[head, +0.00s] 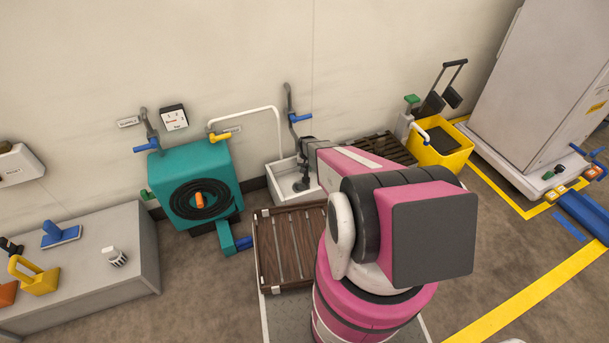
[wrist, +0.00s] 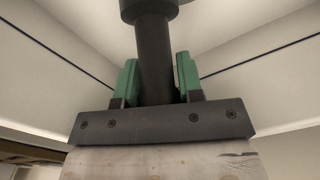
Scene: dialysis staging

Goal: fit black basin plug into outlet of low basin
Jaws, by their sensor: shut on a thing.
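The low basin (head: 275,178) is a white, square tub against the wall, left of my arm in the head view. Its pale inner walls (wrist: 240,45) fill the background of the wrist view. My gripper (wrist: 158,82) has green finger pads, shut on the black basin plug (wrist: 154,55). The plug shows as a dark upright stem between the pads, with a wider dark disc at its far end. In the head view my wrist reaches over the basin, and the gripper is small and partly hidden there. The outlet is hidden; I cannot tell whether the disc touches it.
A tap with a blue lever (head: 299,118) stands on the wall behind the basin. A teal hose box (head: 170,172) is to the left. A brown slatted platform (head: 285,262) lies in front. A yellow bucket (head: 440,160) and a tall grey cabinet (head: 545,80) are to the right.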

